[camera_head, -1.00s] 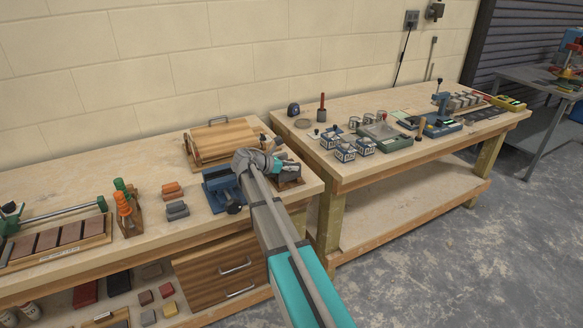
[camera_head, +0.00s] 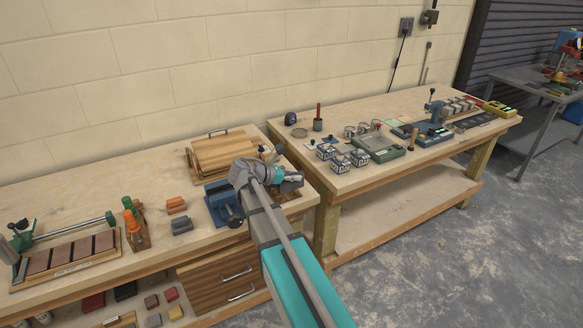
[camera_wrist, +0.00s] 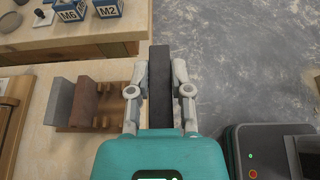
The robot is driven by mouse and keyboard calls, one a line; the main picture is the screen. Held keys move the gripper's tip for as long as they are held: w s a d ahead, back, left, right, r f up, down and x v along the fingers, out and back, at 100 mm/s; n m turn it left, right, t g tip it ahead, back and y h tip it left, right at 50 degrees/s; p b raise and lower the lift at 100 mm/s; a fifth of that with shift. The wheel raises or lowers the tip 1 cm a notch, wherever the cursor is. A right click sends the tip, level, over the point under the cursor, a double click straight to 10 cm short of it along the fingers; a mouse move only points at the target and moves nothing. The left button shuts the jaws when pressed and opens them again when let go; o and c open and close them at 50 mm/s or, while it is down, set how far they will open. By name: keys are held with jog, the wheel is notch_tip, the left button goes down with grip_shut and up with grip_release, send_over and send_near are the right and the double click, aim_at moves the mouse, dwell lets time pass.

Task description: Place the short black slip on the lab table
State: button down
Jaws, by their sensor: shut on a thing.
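In the wrist view, my gripper (camera_wrist: 158,92) is shut on a long, narrow black slip (camera_wrist: 160,62). The slip lies lengthwise between the two fingers and sticks out past their tips. A wooden rack (camera_wrist: 103,122) left of the fingers holds a grey slip (camera_wrist: 62,100) and a brown slip (camera_wrist: 85,98). In the head view, my gripper (camera_head: 294,178) is over the right end of the near workbench (camera_head: 85,200); the slip is hard to make out there. A second wooden bench (camera_head: 350,180) stands to the right; a grey table (camera_head: 515,82) is at the far right.
A gap separates the benches. Its front left corner is bare.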

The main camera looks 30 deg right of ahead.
jog(key=shift+s+a+r+p, duration=0.15)
jog(key=shift+s+r+p, duration=0.1)
jog(key=shift+s, duration=0.35)
jog(key=shift+s+a+r+p, duration=0.2)
jog(key=shift+s+r, duration=0.1)
jog(key=shift+s, duration=0.3)
jog(key=shift+s+a+r+p, duration=0.15)
jog(key=shift+s+r, duration=0.1)
jog(key=shift+s, duration=0.35)
jog(key=shift+s, duration=0.1)
